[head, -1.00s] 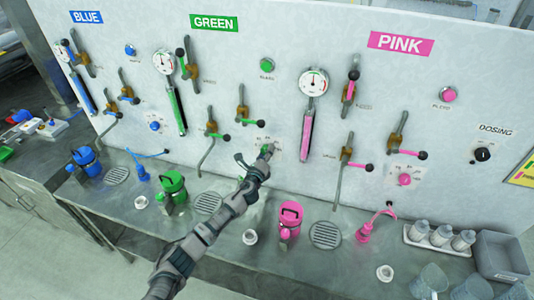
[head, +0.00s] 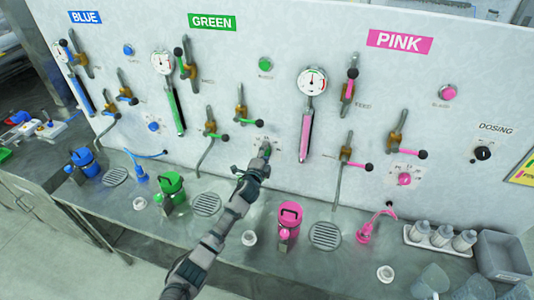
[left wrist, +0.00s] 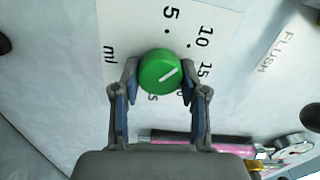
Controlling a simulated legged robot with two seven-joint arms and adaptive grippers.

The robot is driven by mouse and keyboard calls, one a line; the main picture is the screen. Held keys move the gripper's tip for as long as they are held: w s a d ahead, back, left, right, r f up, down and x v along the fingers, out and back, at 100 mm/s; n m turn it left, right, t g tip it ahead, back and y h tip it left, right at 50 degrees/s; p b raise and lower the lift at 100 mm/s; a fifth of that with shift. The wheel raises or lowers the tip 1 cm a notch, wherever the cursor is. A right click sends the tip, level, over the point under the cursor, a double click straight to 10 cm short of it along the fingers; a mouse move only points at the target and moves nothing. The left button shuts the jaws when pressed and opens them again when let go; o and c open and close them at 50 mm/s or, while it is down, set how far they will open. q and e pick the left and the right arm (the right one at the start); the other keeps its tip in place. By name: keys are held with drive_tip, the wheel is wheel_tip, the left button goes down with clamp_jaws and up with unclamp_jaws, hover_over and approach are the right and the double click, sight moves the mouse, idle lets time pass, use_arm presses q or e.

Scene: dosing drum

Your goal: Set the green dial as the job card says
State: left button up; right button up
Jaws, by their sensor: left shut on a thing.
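The green dial (left wrist: 160,72) is a round knob with a white pointer line, on a white scale plate (left wrist: 125,25) marked 5, 10, 15 and ml. In the left wrist view the pointer slants up and right, roughly toward the space between 10 and 15; I cannot read it exactly. My left gripper (left wrist: 158,80) is shut on the dial, one finger on each side. In the head view the left gripper (head: 266,148) is against the panel below the green button and hides the dial. The lower scale numbers are partly covered. My right gripper is not in view.
A yellow-edged card (head: 525,168) is cut off at the right edge and unreadable. The pink dial (head: 404,179) and black dosing knob (head: 483,153) are on the same panel. A green-handled lever (head: 240,103) is up-left of my gripper. Jugs and cups stand on the bench below.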

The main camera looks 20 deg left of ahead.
use_arm(q)
drive_tip(key=n, duration=0.3)
drive_tip(key=shift+a+f, duration=0.15)
drive_tip(key=shift+a, duration=0.1)
drive_tip(key=n, duration=0.2)
drive_tip(key=shift+f+n, duration=0.1)
drive_tip(key=shift+n, duration=0.3)
drive_tip(key=shift+f+n, duration=0.15)
drive_tip(key=shift+n, duration=0.55)
drive_tip(key=shift+s+f, duration=0.1)
drive_tip(key=shift+f, duration=0.05)
drive_tip(key=o, duration=1.1)
drive_tip(key=shift+o, duration=0.2)
drive_tip(key=shift+a+r, duration=0.15)
drive_tip(key=shift+r, duration=0.05)
